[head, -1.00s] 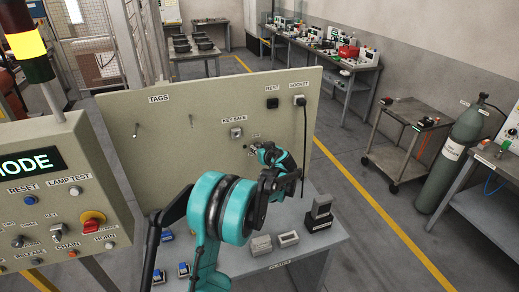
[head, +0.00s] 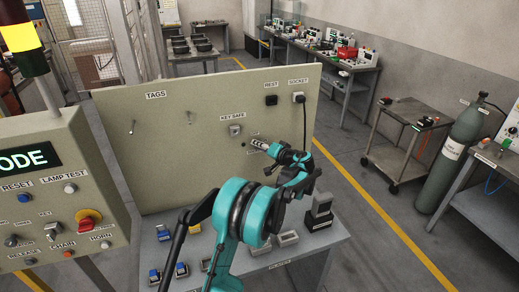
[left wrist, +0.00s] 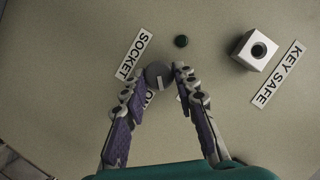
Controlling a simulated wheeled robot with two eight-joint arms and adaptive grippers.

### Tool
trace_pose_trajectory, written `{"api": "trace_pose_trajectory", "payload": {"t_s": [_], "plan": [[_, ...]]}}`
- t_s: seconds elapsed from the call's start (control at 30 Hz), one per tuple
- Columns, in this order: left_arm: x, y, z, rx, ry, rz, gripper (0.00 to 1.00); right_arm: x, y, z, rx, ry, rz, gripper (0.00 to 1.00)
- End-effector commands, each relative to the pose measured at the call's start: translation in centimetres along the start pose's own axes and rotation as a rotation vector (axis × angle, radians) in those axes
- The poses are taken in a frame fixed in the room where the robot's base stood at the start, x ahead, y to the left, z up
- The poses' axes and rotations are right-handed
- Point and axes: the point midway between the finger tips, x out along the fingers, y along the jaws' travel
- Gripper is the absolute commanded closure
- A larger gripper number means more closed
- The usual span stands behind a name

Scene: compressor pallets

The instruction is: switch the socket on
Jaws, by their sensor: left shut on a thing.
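The socket's round grey switch (left wrist: 158,76) is on the upright panel, between the SOCKET label and a partly hidden ON label in the left wrist view. My left gripper (head: 264,148) is at the panel, right of the key safe in the head view. Its fingers (left wrist: 167,84) are shut on the switch in the left wrist view, partly hiding the label below it. The socket (head: 299,98), at the panel's upper right, has a black plug and a hanging cable. A small dark round part (left wrist: 181,41) sits beside the switch. My right gripper is out of view.
The key safe box (head: 235,130) is left of the gripper. A black REST holder (head: 271,100) sits near the socket. A bench (head: 330,240) below the panel carries grey blocks, a dark stand and blue-topped items. A control console (head: 75,190) stands at left.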

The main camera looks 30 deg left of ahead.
Motion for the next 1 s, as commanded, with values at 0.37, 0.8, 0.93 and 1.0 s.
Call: {"api": "trace_pose_trajectory", "payload": {"t_s": [0.37, 0.8, 0.93, 1.0], "plan": [[0.1, 0.6, 0.2, 0.326, 0.002, -0.135, 1.0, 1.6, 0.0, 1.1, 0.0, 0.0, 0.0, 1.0], [0.1, 0.8, 0.2, 0.621, 0.002, -0.257, 1.0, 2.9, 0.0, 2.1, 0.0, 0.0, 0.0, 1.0], [0.1, 0.8, 0.2, 0.669, 0.002, -0.276, 1.0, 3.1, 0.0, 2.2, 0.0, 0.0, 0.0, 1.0], [0.1, 0.8, 0.2, 0.688, 0.002, -0.285, 1.0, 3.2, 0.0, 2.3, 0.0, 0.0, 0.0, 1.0]]}}
